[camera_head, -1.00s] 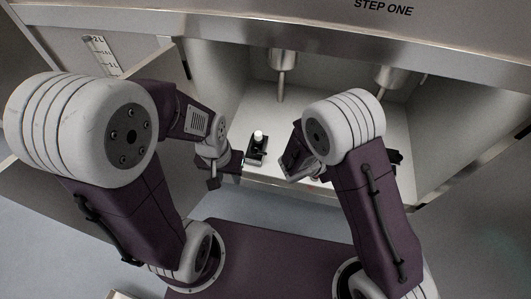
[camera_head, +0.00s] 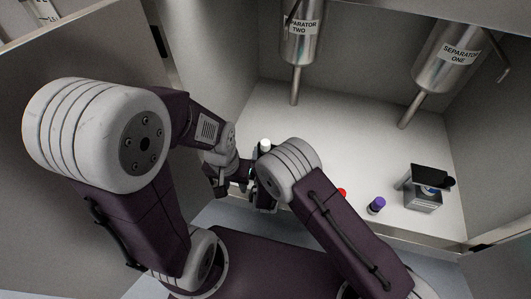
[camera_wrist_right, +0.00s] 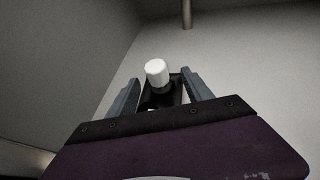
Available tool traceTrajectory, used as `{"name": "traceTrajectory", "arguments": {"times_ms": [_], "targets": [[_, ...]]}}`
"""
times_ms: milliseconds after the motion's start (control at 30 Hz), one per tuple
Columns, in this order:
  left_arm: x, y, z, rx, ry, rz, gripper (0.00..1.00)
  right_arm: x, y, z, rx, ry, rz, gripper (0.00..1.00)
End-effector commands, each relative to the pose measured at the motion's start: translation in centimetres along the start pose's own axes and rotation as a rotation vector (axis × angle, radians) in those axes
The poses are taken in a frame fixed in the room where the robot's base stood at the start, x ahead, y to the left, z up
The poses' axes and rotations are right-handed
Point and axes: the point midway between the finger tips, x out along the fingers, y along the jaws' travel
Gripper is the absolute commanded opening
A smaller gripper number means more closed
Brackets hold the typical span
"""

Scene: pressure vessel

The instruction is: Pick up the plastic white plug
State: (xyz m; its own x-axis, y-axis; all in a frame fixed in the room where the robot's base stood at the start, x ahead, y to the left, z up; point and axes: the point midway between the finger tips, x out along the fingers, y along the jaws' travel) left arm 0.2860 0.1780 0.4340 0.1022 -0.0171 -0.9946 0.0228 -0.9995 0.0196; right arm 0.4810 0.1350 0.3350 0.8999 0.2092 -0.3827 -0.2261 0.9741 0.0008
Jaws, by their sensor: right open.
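The white plug (camera_head: 264,146) sits on top of a small black holder near the front left of the cabinet floor. In the right wrist view the white plug (camera_wrist_right: 157,72) stands between and beyond the two fingers, on its black holder (camera_wrist_right: 163,96). My right gripper (camera_wrist_right: 160,80) is open and empty, with a finger on each side of the plug's line. In the head view my right arm hides much of the right gripper and holder. My left gripper (camera_head: 221,187) hangs just left of the plug, at the cabinet's front edge; its jaw opening is unclear.
Two steel separators, separator two (camera_head: 303,35) and separator one (camera_head: 449,55), hang above the cabinet floor (camera_head: 350,130). A purple-capped item (camera_head: 376,205), a red item (camera_head: 342,192) and a black-and-grey device (camera_head: 424,190) stand to the right. The middle floor is clear.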

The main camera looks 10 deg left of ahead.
Motion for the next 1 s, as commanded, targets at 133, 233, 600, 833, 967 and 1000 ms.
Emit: {"name": "traceTrajectory", "arguments": {"times_ms": [133,233,600,833,967,1000], "targets": [[1.4,0.0,0.1,0.000,0.001,0.000,0.36,1.2,0.2,-0.2,0.002,-0.002,0.000,0.59],[3.5,-0.1,0.3,0.000,0.000,0.000,0.36,3.2,0.5,0.1,0.004,-0.004,0.000,0.59],[4.2,-0.1,0.4,0.000,0.001,0.000,0.36,5.3,0.5,0.9,-0.001,0.001,0.000,0.59],[4.2,-0.1,0.4,0.000,0.001,0.000,0.36,5.2,0.5,0.9,-0.001,0.001,0.000,0.03],[4.2,-0.1,0.4,0.000,0.001,0.000,0.36,5.2,0.5,1.0,0.000,-0.001,0.000,0.00],[4.2,-0.1,0.4,0.000,0.001,0.000,0.36,5.2,0.5,1.0,0.000,-0.001,0.000,0.00]]}}
